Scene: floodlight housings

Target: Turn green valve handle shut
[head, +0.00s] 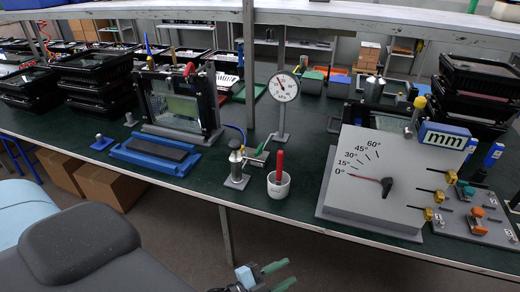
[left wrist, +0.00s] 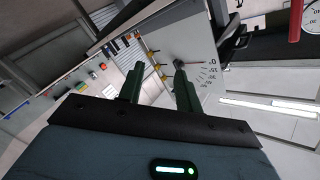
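The valve (head: 236,165) is a grey upright fitting on a square base near the table's front edge. Its green handle (head: 257,157) sticks out to the right, with a blue hose behind it. My left gripper (head: 286,274) is low at the bottom of the head view, in front of the table edge and well apart from the valve. Its two dark green fingers are spread with nothing between them, as the left wrist view (left wrist: 159,88) also shows. I cannot make out the valve in the left wrist view. My right gripper is not in view.
A white cup (head: 278,186) holding a red-handled tool stands just right of the valve. A round gauge (head: 283,88) stands behind it. A grey angle-scale panel (head: 365,195) stands to the right. A blue tray (head: 155,154) lies to the left. Black crates (head: 100,75) are stacked farther back.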

